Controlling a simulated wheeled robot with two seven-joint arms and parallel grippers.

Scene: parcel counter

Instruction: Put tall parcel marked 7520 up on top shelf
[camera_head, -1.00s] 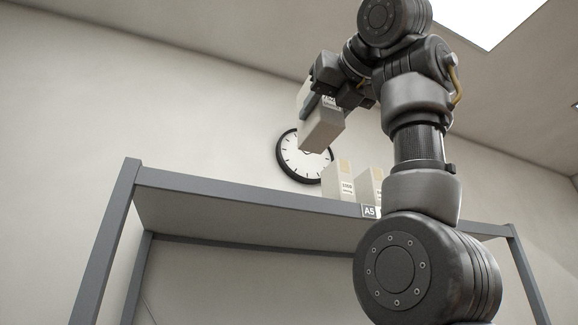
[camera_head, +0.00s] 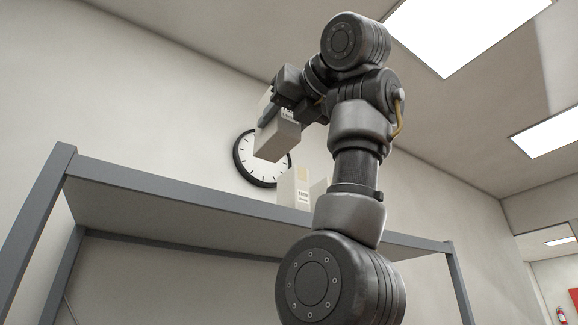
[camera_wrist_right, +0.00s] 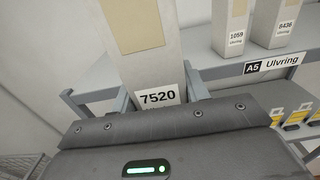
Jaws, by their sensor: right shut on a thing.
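My right gripper (camera_head: 287,98) is shut on a tall pale parcel (camera_head: 276,140) and holds it in the air, above and to the left of the parcels on the top shelf. In the right wrist view the held parcel (camera_wrist_right: 147,66) carries a label reading 7520 and a tan patch. In the head view the top shelf (camera_head: 150,188) is a grey-edged board seen from below, so its upper face is hidden. My left gripper is not in view.
Two parcels stand on the top shelf; in the right wrist view they are marked 1059 (camera_wrist_right: 234,25) and 8436 (camera_wrist_right: 281,28). An A5 Ulvring tag (camera_wrist_right: 272,64) is on the shelf edge. A wall clock (camera_head: 243,160) hangs behind. The shelf's left part looks free.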

